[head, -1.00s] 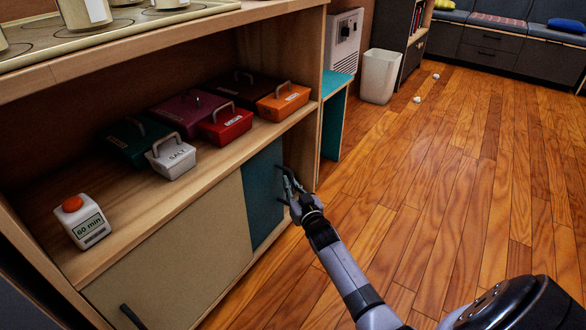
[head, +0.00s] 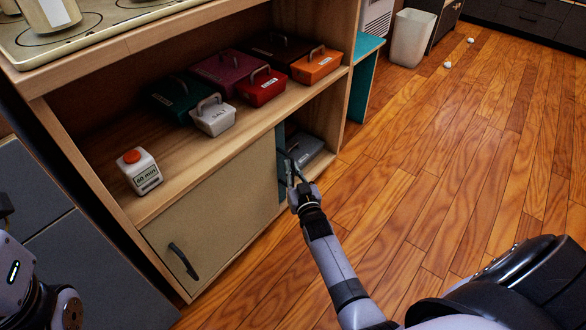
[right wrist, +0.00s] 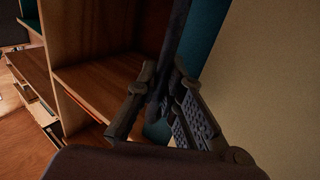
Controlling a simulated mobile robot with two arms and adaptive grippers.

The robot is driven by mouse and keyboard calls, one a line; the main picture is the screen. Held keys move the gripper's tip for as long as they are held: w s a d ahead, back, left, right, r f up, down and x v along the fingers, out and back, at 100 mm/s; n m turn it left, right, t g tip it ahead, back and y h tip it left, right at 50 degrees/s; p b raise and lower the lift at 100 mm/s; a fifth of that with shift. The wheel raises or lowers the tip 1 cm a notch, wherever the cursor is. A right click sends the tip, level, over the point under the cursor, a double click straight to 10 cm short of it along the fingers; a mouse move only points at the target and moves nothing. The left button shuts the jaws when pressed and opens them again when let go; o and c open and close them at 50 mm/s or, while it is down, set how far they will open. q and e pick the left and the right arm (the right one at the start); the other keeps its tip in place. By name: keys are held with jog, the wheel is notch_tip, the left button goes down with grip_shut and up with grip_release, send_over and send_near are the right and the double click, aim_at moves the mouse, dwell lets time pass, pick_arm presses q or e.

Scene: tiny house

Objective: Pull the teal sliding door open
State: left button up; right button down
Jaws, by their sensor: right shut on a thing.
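The teal sliding door (head: 281,155) shows only as a narrow strip beside the beige door panel (head: 215,200), in the lower part of the cupboard. The opening to its right is uncovered. My right gripper (head: 292,170) is at this strip, shut on the teal door's dark handle. In the right wrist view the handle (right wrist: 177,35) runs as a dark bar between the fingers, with the teal door (right wrist: 207,35) behind it. The fingers hide part of the handle. My left gripper is out of view; only part of my left arm shows at lower left.
A dark grey box (head: 306,150) lies in the uncovered compartment.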

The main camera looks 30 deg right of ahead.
jog(key=shift+s+a+f, duration=0.1)
jog(key=shift+a+f, duration=0.05)
jog(key=shift+a, duration=0.1)
jog(key=c, duration=1.9)
grip_release()
jog(key=shift+c, duration=0.2)
jog(key=shift+o, duration=1.2)
jog(key=shift+s, duration=0.15)
jog(key=s+a, duration=0.2)
jog(key=s, duration=0.9)
jog(key=shift+s+a, duration=0.15)
jog(key=shift+s, duration=0.1)
jog(key=shift+s, duration=0.1)
